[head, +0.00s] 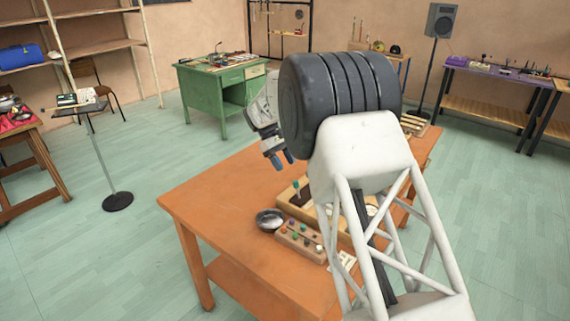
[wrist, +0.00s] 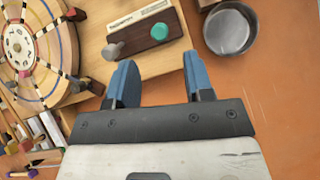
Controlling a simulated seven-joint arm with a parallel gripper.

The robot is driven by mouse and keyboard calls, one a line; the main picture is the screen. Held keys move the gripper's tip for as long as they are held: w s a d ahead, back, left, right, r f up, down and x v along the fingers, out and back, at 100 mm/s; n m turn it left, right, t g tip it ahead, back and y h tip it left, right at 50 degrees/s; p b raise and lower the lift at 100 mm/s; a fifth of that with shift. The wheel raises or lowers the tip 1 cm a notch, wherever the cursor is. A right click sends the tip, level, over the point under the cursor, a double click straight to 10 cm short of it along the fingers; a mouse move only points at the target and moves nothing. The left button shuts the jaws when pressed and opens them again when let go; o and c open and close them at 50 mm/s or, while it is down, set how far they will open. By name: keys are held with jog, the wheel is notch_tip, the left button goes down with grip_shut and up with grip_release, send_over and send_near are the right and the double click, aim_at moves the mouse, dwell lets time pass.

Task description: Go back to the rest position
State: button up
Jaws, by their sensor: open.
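My gripper (head: 277,158) is above the orange table (head: 200,200) in the head view, pointing down. In the wrist view its two blue fingers (wrist: 158,82) are apart with nothing between them. Beyond the fingertips, a dark wooden block (wrist: 151,33) with a green knob (wrist: 159,31) and a grey knob (wrist: 113,50) sits on a light wooden board. My arm hides part of the table in the head view.
A metal bowl (wrist: 230,32) stands right of the board; it also shows in the head view (head: 269,221). A round wooden wheel (wrist: 20,45) with pegs is at left. A block with coloured knobs (head: 299,240) lies near the bowl. The table's left part is clear.

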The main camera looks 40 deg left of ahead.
jog(key=shift+d, duration=0.1)
dwell(0.3)
